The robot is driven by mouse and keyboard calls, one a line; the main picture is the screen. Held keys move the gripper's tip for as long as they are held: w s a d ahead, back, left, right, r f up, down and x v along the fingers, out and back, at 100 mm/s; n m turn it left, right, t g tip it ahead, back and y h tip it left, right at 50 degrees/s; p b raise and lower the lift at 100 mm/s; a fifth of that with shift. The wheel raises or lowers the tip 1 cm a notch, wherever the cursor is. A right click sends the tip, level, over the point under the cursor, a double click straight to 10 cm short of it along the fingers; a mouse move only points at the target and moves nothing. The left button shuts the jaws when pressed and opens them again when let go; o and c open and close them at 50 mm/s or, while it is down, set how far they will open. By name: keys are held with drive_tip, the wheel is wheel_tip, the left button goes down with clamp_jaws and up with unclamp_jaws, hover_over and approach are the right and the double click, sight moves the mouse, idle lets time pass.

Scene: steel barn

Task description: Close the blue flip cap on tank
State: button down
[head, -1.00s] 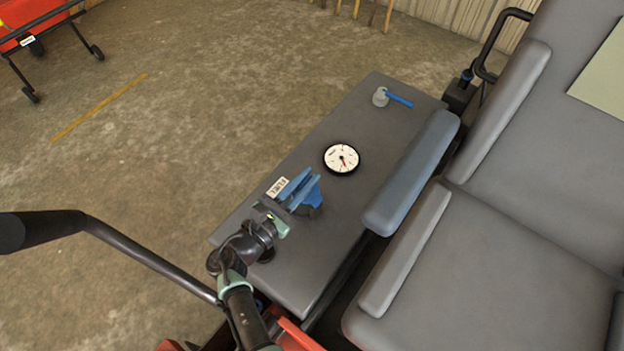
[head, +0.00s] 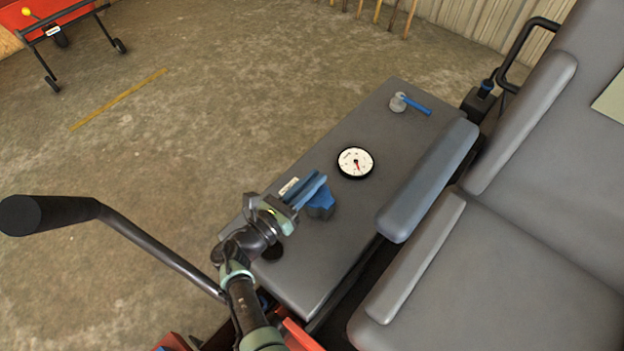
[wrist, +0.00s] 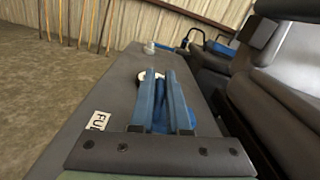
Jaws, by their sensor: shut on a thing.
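The grey tank (head: 330,240) runs beside the seat, with a flat top. The blue flip cap (head: 321,204) is near the tank's front end, right beside my gripper's blue fingers. My gripper (head: 318,183) is low over the tank top, its fingers close together. In the wrist view, my gripper (wrist: 160,75) shows two long blue fingers with part of the blue cap (wrist: 159,118) between and under them. It is shut on the cap. The fingers hide much of the cap, so its exact angle cannot be told.
A round white gauge (head: 355,162) sits mid-tank. A grey fitting with a blue lever (head: 416,104) is at the far end. A grey armrest (head: 428,180) and seat (head: 480,280) border the tank's right side. A black-handled bar (head: 120,225) crosses at left. Open floor lies left.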

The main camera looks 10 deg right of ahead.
drive_tip(key=shift+s+f, duration=0.15)
drive_tip(key=shift+f, duration=0.05)
drive_tip(key=c, duration=0.9)
unclamp_jaws()
drive_tip(key=shift+r, duration=0.1)
wheel_tip(320, 180, up, 10)
drive_tip(key=p, duration=0.5)
